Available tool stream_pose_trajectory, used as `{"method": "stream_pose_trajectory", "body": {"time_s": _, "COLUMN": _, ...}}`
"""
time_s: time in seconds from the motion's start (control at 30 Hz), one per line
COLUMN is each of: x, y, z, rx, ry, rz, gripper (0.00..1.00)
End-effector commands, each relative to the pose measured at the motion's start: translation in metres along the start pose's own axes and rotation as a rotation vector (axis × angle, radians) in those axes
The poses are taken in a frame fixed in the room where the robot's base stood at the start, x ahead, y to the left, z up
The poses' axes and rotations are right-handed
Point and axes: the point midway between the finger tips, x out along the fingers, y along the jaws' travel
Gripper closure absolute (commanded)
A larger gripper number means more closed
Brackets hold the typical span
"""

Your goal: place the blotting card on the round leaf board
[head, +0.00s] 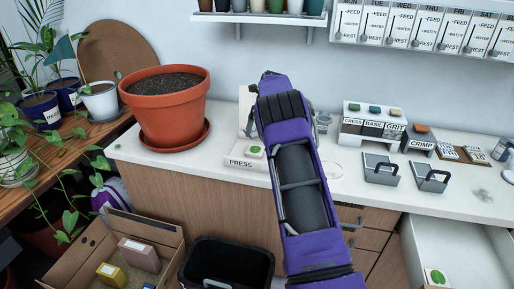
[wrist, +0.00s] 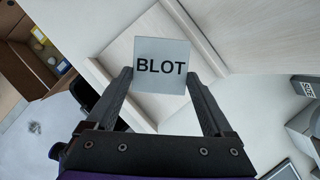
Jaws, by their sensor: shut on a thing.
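The blotting card (wrist: 161,64) is a pale square marked BLOT. In the wrist view my gripper (wrist: 159,76) is shut on its two side edges, with no surface touching the card from below that I can see. In the head view my purple arm hides the fingers and the card. A thin pale round outline (head: 328,169) lies on the counter right of my arm. A brown round board (head: 118,50) leans at the back left. I cannot tell for sure which of these is the round leaf board.
A terracotta pot (head: 167,105) stands on the counter, left of the PRESS stand (head: 246,163). Labelled boxes (head: 374,126) and two grey handled trays (head: 381,170) stand to the right. An open drawer (head: 460,255) is at lower right. A cardboard box (head: 90,250) and black bin (head: 225,265) are below.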

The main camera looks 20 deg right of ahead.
Motion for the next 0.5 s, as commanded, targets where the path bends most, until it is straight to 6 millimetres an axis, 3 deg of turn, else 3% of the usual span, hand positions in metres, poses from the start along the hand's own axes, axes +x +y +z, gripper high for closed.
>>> {"method": "stream_pose_trajectory", "body": {"time_s": 0.03, "x": 0.011, "y": 0.000, "z": -0.005, "rx": 0.001, "ry": 0.003, "rz": 0.002, "gripper": 0.67}}
{"method": "stream_pose_trajectory", "body": {"time_s": 0.5, "x": 0.067, "y": 0.000, "z": -0.028, "rx": -0.001, "ry": 0.002, "rz": 0.002, "gripper": 0.67}}
